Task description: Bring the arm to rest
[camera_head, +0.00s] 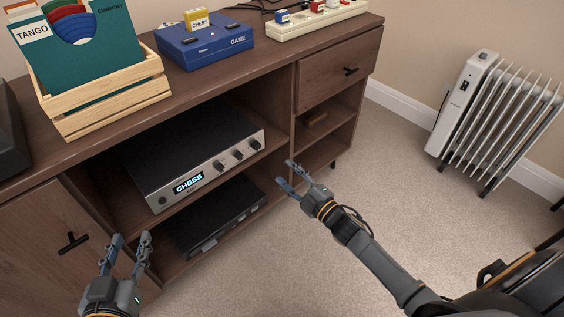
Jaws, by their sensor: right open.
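My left gripper (126,246) is at the bottom left, its two fingers apart and nothing between them, in front of the cabinet's door. My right gripper (286,178) is in the middle of the view, over the carpet in front of the cabinet's open shelves. Its fingers are spread and hold nothing. My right arm reaches in from the bottom right. Both grippers appear clear of the objects, though how far they are from the cabinet front is hard to tell.
A brown cabinet (277,62) carries a wooden record crate (110,105), a blue game console (207,45) and a white power strip (320,22). Its shelves hold a silver amplifier (213,163) and a black player (215,220). A radiator (495,120) stands right. Carpet between is clear.

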